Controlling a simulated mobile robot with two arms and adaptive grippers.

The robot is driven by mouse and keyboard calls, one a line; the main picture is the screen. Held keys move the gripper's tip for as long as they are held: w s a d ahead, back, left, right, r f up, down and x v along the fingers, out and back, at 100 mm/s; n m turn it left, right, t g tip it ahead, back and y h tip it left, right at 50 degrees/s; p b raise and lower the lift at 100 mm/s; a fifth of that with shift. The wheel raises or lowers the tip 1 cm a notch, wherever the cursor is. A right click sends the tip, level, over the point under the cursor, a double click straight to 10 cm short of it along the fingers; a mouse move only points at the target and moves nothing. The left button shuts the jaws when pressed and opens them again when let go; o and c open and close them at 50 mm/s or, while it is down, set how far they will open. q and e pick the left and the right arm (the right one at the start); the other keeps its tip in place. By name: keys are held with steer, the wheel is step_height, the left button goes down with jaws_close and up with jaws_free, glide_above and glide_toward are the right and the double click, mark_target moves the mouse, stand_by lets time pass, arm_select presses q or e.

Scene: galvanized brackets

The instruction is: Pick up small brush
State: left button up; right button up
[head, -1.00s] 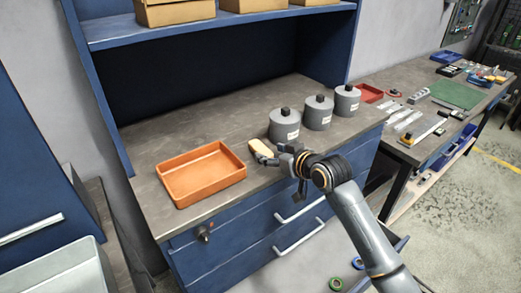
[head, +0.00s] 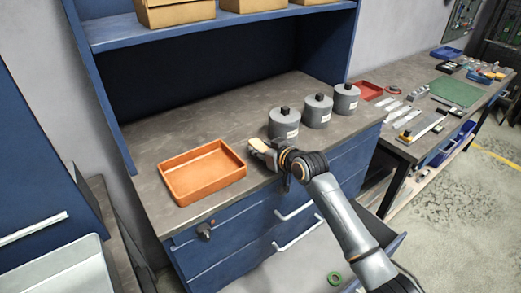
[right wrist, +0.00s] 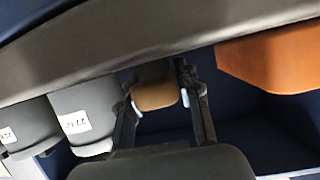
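The small brush, a tan and cream block (head: 257,145), is on the grey counter (head: 225,125), between the orange tray and the grey canisters. My right gripper (head: 262,150) is at the brush, partly covering it from the near side. In the right wrist view the brush (right wrist: 154,94) shows between the two fingers of the right gripper (right wrist: 162,108). The fingers are spread, one on each side, with a small gap on the right; whether the left one touches is unclear. My left gripper is not in view.
An orange tray (head: 203,187) stands left of the gripper; it also shows in the right wrist view (right wrist: 275,60). Several grey canisters with black knobs (head: 284,127) stand to the right. A blue shelf (head: 120,36) with cardboard boxes hangs above. The counter behind is clear.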

steer(key=shift+c, duration=1.3)
steer(key=shift+r, duration=0.15)
